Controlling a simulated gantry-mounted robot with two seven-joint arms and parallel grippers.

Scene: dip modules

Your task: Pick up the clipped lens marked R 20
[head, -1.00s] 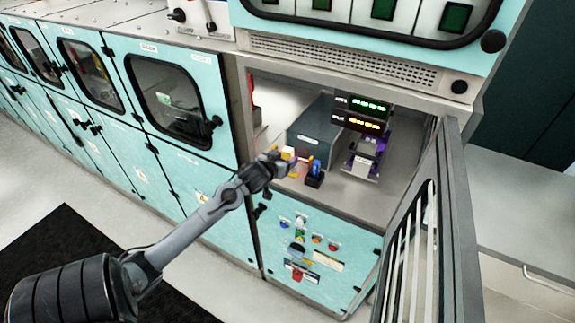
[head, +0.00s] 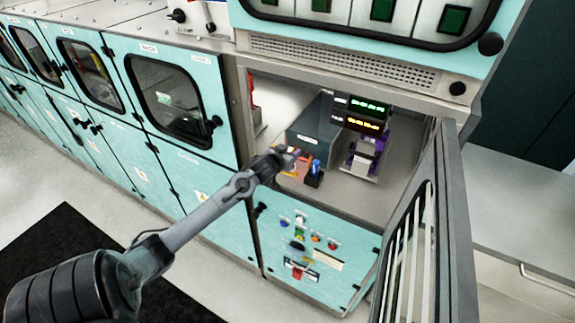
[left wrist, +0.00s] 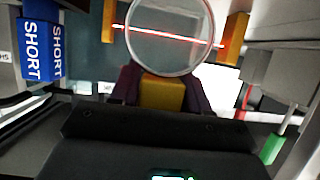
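A round clear lens (left wrist: 170,40) with a thin red line across it shows at the top of the left wrist view, between two orange posts. A yellow block (left wrist: 162,96) sits just below it in that view. My left gripper (left wrist: 164,88) has its dark fingers on either side of the yellow block. The fingers look close against the block, but I cannot tell whether they are shut on it. In the head view my left gripper (head: 291,154) reaches into the open bay and hides most of the lens. No R 20 marking is readable. My right gripper is not in view.
A blue block marked SHORT (left wrist: 38,50) stands close at left in the wrist view. In the head view are a grey box (head: 311,128), a purple and black device (head: 364,155) and lit displays (head: 361,107). The barred door (head: 412,250) stands open at right.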

